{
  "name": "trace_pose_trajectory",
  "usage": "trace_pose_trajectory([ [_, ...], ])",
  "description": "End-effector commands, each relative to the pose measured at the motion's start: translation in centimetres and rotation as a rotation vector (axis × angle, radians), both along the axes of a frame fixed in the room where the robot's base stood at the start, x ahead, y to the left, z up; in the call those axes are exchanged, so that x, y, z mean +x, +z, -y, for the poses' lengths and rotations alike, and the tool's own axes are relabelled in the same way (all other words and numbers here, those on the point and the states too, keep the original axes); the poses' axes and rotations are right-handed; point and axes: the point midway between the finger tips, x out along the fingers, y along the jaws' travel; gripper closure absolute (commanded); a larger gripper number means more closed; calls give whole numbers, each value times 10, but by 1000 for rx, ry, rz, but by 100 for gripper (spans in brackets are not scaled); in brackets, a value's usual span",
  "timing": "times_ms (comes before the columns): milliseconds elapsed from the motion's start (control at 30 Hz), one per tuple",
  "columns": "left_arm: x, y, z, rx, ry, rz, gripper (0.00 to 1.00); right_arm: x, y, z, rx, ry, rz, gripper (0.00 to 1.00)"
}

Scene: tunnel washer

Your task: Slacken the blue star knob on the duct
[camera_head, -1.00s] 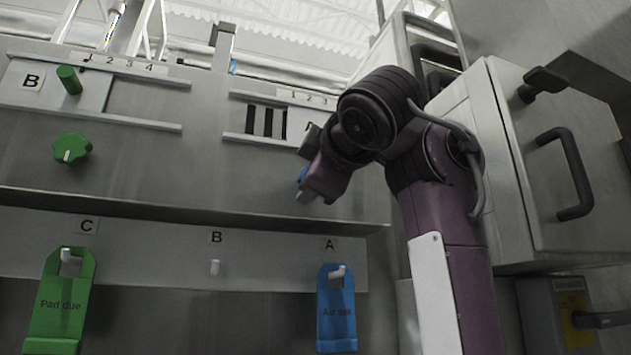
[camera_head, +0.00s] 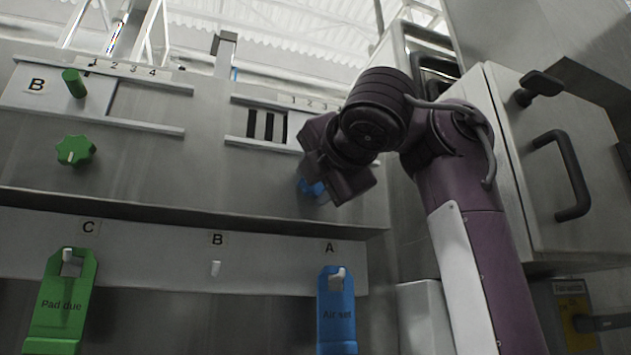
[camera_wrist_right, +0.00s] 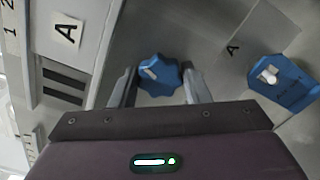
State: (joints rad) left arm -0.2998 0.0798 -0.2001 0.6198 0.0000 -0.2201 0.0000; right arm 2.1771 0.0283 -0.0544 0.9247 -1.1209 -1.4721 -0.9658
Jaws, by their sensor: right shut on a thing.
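The blue star knob (camera_head: 312,188) sits on the duct panel below the right slide with the dark slots. My right gripper (camera_head: 322,190) is at the knob and hides part of it in the head view. In the right wrist view the knob (camera_wrist_right: 158,76) lies between the two fingers of my right gripper (camera_wrist_right: 158,84), with a white mark on its upper left. The fingers are shut on it from either side. My left gripper is not in view.
A green star knob (camera_head: 75,150) is on the left of the panel. A green tag (camera_head: 62,305) and a blue tag (camera_head: 336,318) hang from pegs below. A cabinet door with a black handle (camera_head: 565,172) stands at the right, near my arm.

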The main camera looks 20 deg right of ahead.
Motion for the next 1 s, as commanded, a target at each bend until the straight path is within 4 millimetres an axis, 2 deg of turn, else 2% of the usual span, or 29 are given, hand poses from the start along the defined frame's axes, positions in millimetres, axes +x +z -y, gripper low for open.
trace_pose_trajectory([
  [433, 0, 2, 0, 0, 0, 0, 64, 1, -1, 1, -296, -2, 8, 80],
  [1000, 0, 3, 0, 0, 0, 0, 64, 1, -2, 0, -375, -1, 10, 80],
])
